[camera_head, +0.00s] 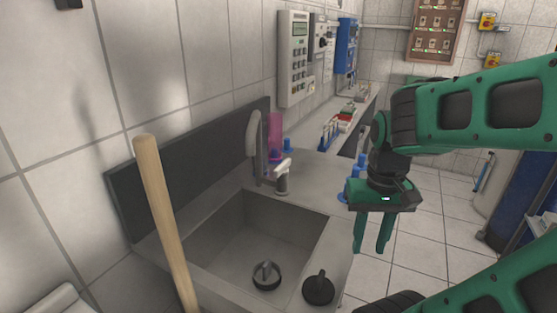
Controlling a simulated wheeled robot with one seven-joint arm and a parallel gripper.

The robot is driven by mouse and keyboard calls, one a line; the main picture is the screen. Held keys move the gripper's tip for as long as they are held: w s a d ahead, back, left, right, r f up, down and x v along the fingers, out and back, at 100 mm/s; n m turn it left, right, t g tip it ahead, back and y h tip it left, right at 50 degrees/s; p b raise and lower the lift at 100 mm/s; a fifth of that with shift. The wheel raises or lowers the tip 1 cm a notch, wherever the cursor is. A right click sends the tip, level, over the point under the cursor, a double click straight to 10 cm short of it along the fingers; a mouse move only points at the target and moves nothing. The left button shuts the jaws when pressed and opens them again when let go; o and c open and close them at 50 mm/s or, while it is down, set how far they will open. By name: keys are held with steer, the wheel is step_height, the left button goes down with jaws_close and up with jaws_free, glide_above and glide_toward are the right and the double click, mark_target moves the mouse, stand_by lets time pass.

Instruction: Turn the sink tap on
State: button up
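The sink tap (254,140) stands at the back of the sink, with a tall, curved grey body. A pale lever-like or nozzle-like part (283,175) sits just right of its base; I cannot tell which it is. The grey sink basin (230,248) lies below and in front of the tap. My gripper (370,250) is to the right of the sink, with its two green fingers pointing down. They are apart with nothing between them, and the gripper is clear of the tap.
A wooden pole (165,225) rises in front of the sink's left side. A black round knobbed object (319,289) is at the front right rim. A pink cylinder (275,135) stands behind the tap. Bottles with blue tops (359,173) show behind my gripper. Open tiled floor lies right.

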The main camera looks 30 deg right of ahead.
step_height(320, 180, up, 12)
steer(key=f+n+g+y, duration=0.1)
steer(key=n+g+y, duration=0.15)
steer(key=n, duration=2.15)
glide_above(283, 163)
steer(key=s, duration=0.3)
steer(key=w+d+r+n+y, duration=0.1)
steer(key=w+d+r+n, duration=0.1)
steer(key=w+d+n, duration=0.35)
steer(key=shift+n, duration=0.85)
steer(key=x, duration=0.3)
steer(key=a+x, duration=0.1)
steer(key=x, duration=0.6)
steer(key=shift+a, duration=0.55)
